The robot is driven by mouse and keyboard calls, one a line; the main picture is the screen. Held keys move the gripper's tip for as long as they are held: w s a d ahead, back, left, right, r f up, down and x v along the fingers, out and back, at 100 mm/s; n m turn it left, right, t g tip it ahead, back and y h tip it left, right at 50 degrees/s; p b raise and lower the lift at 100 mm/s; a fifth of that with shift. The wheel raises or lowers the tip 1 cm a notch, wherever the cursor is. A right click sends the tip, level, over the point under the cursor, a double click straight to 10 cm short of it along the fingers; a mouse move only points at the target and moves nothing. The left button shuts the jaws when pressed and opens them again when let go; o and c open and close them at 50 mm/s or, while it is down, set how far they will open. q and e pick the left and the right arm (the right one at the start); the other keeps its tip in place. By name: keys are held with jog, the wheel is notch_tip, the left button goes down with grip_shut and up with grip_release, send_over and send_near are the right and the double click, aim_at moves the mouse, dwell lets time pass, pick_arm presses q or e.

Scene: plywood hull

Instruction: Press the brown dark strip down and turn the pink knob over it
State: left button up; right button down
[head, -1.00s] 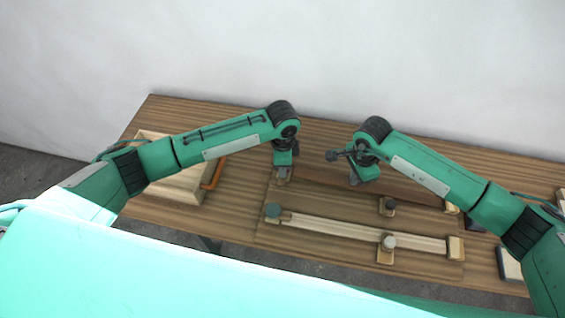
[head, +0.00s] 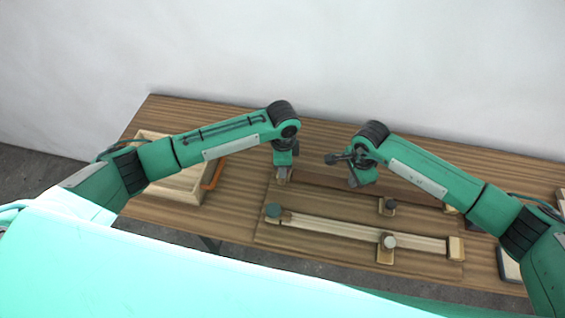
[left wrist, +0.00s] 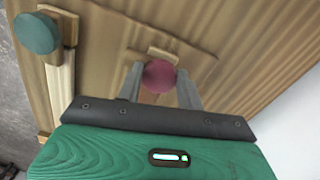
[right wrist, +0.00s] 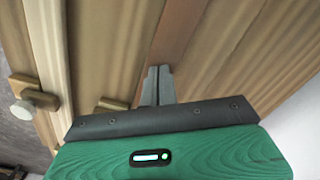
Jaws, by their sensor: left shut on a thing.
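The pink knob (left wrist: 159,76) sits by a tan block in the left wrist view. My left gripper (left wrist: 160,84) has a finger on each side of it and is shut on it. In the head view this gripper (head: 283,180) is at the left end of the brown dark strip (head: 326,179), and the knob is hidden there. The strip also shows in the right wrist view (right wrist: 180,38). My right gripper (right wrist: 158,76) has its fingers together, with the tips at the strip. I cannot tell whether they touch it. In the head view it (head: 354,182) is right of the left gripper.
A pale strip (head: 335,229) lies nearer, with a green knob (head: 273,210) at its left end and a white knob (head: 389,242) along it. A dark knob (head: 388,204) stands between the strips. A wooden tray (head: 180,186) is at the left.

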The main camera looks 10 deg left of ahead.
pick_arm(q)
jog(key=shift+r, duration=0.1)
pick_arm(e)
jog(key=shift+f, duration=0.25)
pick_arm(q)
jog(key=shift+n, duration=1.4)
